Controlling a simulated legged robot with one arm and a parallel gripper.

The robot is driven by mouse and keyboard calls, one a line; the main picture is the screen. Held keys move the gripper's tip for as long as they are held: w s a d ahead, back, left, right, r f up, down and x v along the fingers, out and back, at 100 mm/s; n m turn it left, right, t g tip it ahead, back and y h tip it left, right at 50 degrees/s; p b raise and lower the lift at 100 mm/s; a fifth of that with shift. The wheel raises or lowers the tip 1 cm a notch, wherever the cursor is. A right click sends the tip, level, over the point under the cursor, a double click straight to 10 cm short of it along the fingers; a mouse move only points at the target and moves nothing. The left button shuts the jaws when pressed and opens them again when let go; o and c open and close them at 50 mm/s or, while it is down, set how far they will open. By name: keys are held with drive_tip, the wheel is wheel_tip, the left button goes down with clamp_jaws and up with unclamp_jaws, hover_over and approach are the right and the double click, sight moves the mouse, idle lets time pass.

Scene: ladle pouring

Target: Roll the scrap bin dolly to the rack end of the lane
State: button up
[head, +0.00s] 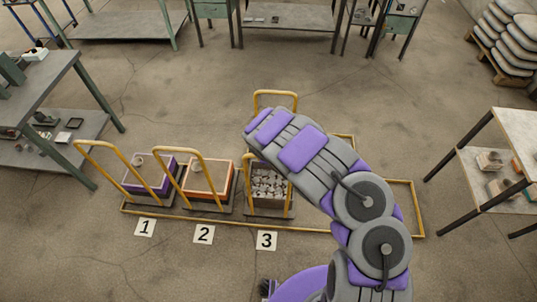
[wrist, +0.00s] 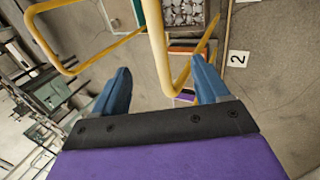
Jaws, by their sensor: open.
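The scrap bin (head: 268,194), a box of grey metal pieces on a low dolly, stands third in the row, beside floor card 3. In the wrist view, the scrap bin (wrist: 183,14) is at the top. My gripper (wrist: 163,70) has its blue fingers apart, and a yellow handle bar (wrist: 157,45) passes between them in the picture. I cannot tell whether they touch it. In the head view my arm covers part of the lane right of the bin, and I cannot make out the fingers.
A purple bin (head: 150,172) and an orange bin (head: 208,178) stand on dollies to the left, with yellow handles. A yellow frame (head: 418,205) edges the lane, its right end bare. Another yellow loop (head: 275,93) rises behind. A workbench (head: 50,75) and shelf table (head: 520,125) flank it.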

drive_tip(key=b+x, duration=0.7)
drive_tip(key=x, duration=0.1)
drive_tip(key=shift+a+f, duration=0.1)
drive_tip(key=shift+a, duration=0.1)
drive_tip(key=shift+w+d+f+b, duration=0.15)
drive_tip(key=shift+w+f+b, duration=0.1)
drive_tip(key=shift+f+b, duration=0.2)
drive_tip(key=shift+r, duration=0.1)
drive_tip(key=shift+c, duration=0.3)
drive_tip(key=shift+a, duration=0.2)
drive_tip(key=shift+c, duration=0.8)
drive_tip(key=shift+d, duration=0.1)
clamp_jaws()
